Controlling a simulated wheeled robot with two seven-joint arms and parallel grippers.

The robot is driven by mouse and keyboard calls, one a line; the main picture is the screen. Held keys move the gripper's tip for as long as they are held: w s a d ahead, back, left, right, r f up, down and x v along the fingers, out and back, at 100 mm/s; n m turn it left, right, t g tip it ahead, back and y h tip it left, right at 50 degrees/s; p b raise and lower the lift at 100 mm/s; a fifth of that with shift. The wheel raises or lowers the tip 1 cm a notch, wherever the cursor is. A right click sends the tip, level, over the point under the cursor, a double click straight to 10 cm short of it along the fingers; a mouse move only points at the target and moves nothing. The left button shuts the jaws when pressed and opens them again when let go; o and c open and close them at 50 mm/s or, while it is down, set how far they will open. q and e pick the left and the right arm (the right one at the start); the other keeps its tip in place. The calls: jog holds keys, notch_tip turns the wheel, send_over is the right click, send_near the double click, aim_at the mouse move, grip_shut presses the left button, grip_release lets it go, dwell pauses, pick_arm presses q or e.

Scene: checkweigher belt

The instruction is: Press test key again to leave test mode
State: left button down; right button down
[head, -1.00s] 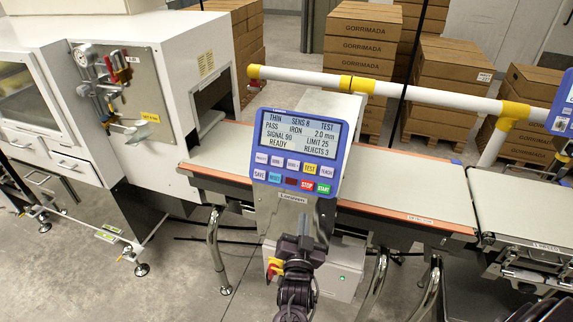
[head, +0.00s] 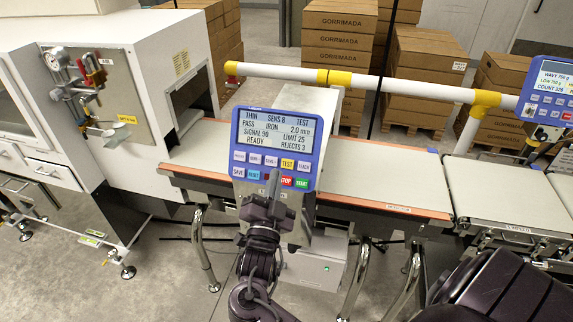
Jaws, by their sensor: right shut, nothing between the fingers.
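The blue control panel (head: 318,172) stands at the middle of the head view. Its screen (head: 277,133) reads THIN, SENS 8, TEST, PASS, IRON 2.0 mm, SIGNAL 90, LIMIT 25, READY, REJECTS 3. The yellow TEST key (head: 288,163) is in the upper key row and is unobstructed. My right gripper (head: 273,180) is shut and empty, with its tips over the lower key row, just below and left of the TEST key. It hides part of that row, between the blue key and the red STOP key (head: 286,181). Whether it touches the panel cannot be told. My left gripper is not in view.
The conveyor belt (head: 385,180) runs behind the panel. A white pipe rail (head: 290,74) with yellow joints is beyond it. A second blue panel (head: 550,95) is at the right. A white cabinet machine (head: 130,30) stands at the left, and stacked cartons (head: 425,60) behind.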

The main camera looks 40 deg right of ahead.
aim_at(288, 164)
jog(key=w+d+f+b, duration=0.3)
jog(key=w+d+b, duration=0.1)
jog(key=w+d, duration=0.1)
jog(key=shift+d+f, duration=0.35)
jog(key=shift+f, duration=0.05)
jog(key=shift+s, duration=0.1)
jog(key=shift+f+b, duration=0.1)
jog(key=shift+b, duration=0.2)
dwell(1.5)
jog(key=shift+w+d+f, duration=0.1)
jog(key=shift+w+d, duration=0.15)
jog(key=shift+w, duration=0.05)
jog(key=shift+w+d+f+b, duration=0.2)
jog(key=shift+d+b, duration=0.1)
jog(key=shift+b, duration=0.35)
dwell(0.4)
dwell(0.3)
jog(key=shift+s+a+r+p, duration=0.4)
jog(key=shift+s+a+p, duration=0.05)
jog(key=shift+s+a, duration=0.1)
